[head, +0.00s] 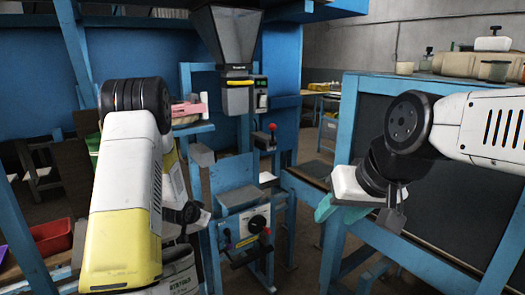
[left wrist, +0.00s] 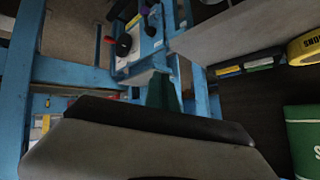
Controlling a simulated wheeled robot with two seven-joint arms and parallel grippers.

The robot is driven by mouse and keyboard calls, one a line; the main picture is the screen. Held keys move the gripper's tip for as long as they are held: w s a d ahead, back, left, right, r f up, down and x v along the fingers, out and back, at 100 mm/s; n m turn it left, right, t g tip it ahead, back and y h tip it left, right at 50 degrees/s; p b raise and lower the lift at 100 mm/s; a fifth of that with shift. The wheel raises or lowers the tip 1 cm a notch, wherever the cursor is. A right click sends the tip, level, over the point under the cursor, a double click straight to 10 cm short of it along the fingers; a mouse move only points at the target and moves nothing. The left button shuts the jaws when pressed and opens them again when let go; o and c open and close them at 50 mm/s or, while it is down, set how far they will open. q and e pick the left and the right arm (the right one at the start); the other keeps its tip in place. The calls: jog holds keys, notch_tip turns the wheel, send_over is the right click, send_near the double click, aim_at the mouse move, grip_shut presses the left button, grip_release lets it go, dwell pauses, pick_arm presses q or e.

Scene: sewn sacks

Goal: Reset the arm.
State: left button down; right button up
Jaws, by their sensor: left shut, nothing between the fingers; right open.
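My right gripper (head: 325,207) is in the head view at the right, in front of the blue-framed dark panel. Its teal fingers are apart, with nothing seen between them. My left arm comes down at the left and hides most of its own hand in the head view. In the left wrist view, the dark green fingers of my left gripper (left wrist: 163,92) are together and empty, in front of blue framework.
A grey hopper (head: 232,35) hangs above a blue stand with a control box (head: 246,230) in the middle. A red bin (head: 52,237) is at the left. Bottles and containers stand on the right bench. A yellow roll (left wrist: 305,47) and a green printed item (left wrist: 304,140) are at the left wrist view's right.

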pick_arm(q)
jog(key=s+d+r+n+g, duration=0.1)
jog(key=s+r+n, duration=0.1)
jog(key=s+r, duration=0.65)
jog(key=s+d+r+n+g, duration=0.1)
jog(key=s+r, duration=0.4)
jog(key=r, duration=0.7)
jog(key=s+d+r, duration=0.2)
jog(key=s, duration=0.5)
jog(key=s+d+r+g, duration=0.1)
jog(key=s+r, duration=0.1)
jog(key=s, duration=0.6)
jog(key=s+d+r+n+g+h, duration=0.1)
jog(key=s+d+r, duration=0.1)
jog(key=s, duration=0.6)
jog(key=shift+s+d+r, duration=0.15)
jog(key=shift+d+r, duration=0.2)
jog(key=shift+r, duration=0.05)
